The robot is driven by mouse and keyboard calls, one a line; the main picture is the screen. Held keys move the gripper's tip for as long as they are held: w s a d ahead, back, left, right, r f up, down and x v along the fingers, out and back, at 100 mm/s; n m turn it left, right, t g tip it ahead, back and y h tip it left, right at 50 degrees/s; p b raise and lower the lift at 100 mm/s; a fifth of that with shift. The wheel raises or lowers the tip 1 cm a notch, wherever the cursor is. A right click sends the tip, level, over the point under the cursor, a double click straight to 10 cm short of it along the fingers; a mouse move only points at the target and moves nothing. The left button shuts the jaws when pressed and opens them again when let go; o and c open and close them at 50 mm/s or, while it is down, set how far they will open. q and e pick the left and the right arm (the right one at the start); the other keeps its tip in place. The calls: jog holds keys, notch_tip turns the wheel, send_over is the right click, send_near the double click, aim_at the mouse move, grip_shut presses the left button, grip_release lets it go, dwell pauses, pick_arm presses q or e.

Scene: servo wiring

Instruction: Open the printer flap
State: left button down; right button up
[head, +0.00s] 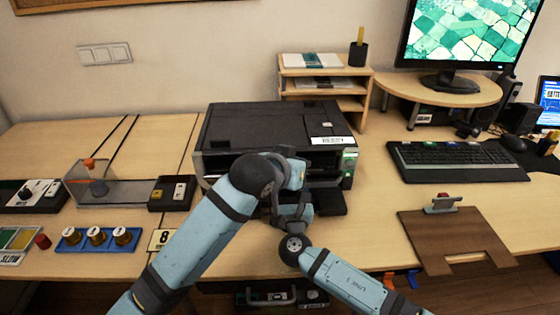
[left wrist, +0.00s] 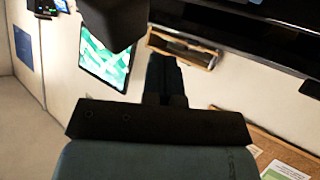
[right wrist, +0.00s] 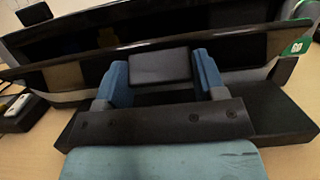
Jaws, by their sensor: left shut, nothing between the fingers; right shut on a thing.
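The printer (head: 262,122) is a dark box on the table with a shelf-like front, partly hidden behind my arms. In the right wrist view its front shows as long dark panels (right wrist: 60,68). My right gripper (right wrist: 162,72) is at this front, its blue fingers on either side of a dark flat tab (right wrist: 160,66), which I take for the flap's handle. I cannot tell how far the flap stands open. My left gripper (left wrist: 165,75) is shut and empty; its fingertips in the head view are hidden or too small to make out.
A wooden paper shelf (head: 290,92) with a pen cup stands behind the printer. A keyboard (head: 455,162) and clipboard (head: 455,235) lie to the right. Control boxes (head: 170,193) and a blue holder with knobs (head: 70,240) are to the left. Bare table lies right of the printer.

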aim_at(299, 149)
jog(key=shift+f, duration=0.3)
pick_arm(q)
jog(key=w+n+g+y, duration=0.1)
jog(key=w+g+y, duration=0.1)
jog(key=g, duration=0.1)
jog(key=w+d+n+g+y, duration=0.1)
jog(key=w+g+y, duration=0.1)
jog(key=w, duration=0.1)
jog(key=w+f+n+g+y, duration=0.1)
jog(key=w+g+y, duration=0.1)
jog(key=w+g, duration=0.1)
jog(key=shift+d+f+g, duration=0.1)
jog(key=shift+d+g, duration=0.05)
jog(key=shift+g, duration=0.15)
jog(key=w+a+r+n+g+y, duration=0.2)
jog(key=w+a+r+n+g, duration=0.1)
jog(key=a+r, duration=0.2)
jog(key=f, duration=0.3)
jog(key=s+f, duration=0.1)
jog(key=f, duration=0.5)
jog(key=shift+s+d+f, duration=0.25)
jog(key=shift+s+f, duration=0.1)
